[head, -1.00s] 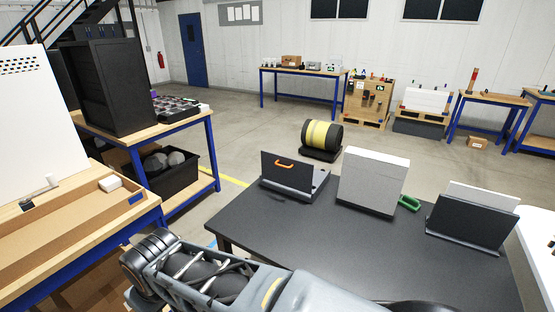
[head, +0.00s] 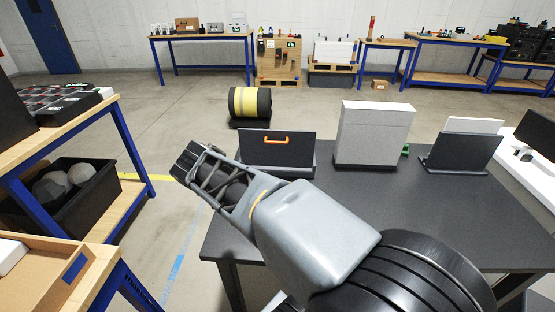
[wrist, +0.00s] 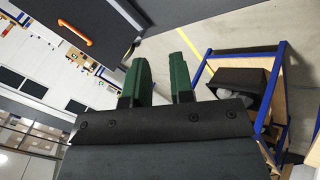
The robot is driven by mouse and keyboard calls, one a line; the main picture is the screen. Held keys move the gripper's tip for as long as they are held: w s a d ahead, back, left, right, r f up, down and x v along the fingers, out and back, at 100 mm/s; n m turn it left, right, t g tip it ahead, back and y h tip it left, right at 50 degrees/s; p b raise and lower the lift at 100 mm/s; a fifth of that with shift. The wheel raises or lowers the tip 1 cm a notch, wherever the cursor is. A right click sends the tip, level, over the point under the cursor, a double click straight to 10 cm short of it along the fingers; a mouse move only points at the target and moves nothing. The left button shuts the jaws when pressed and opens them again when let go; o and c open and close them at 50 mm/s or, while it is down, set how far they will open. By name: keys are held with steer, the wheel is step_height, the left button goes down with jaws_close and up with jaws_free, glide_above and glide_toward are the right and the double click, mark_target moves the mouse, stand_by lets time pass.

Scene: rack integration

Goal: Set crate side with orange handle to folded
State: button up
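The dark crate side (head: 294,150) with the orange handle (head: 287,140) stands upright at the back left of the dark table. It also shows tilted at the top left of the wrist view (wrist: 112,18), with its orange handle (wrist: 75,33). In the wrist view my gripper (wrist: 160,72) has two green fingers set apart with nothing between them. In the head view my arm reaches left over the table's edge, and the gripper's end is left of the crate side and apart from it; its fingers cannot be made out there.
A light grey panel box (head: 374,135) stands right of the crate side, with a green handle (head: 405,150) beside it. A dark angled stand (head: 460,153) is farther right. A shelf bench (head: 128,130) is at the left.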

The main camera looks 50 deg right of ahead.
steer(key=w+d+f+n+h+b, duration=0.1)
steer(key=w+d+f+h+b, duration=0.15)
steer(key=d+b, duration=0.2)
steer(key=w+d+f+h+b, duration=0.2)
steer(key=d+h+b, duration=0.15)
steer(key=d, duration=0.25)
steer(key=n+h+b, duration=0.2)
steer(key=h+b, duration=0.1)
steer(key=b, duration=0.3)
glide_toward(276, 143)
steer(key=x, duration=1)
steer(key=shift+w+d+f, duration=0.1)
steer(key=shift+w+d, duration=0.1)
steer(key=shift+c, duration=0.2)
jaws_close()
steer(key=shift+a, duration=0.1)
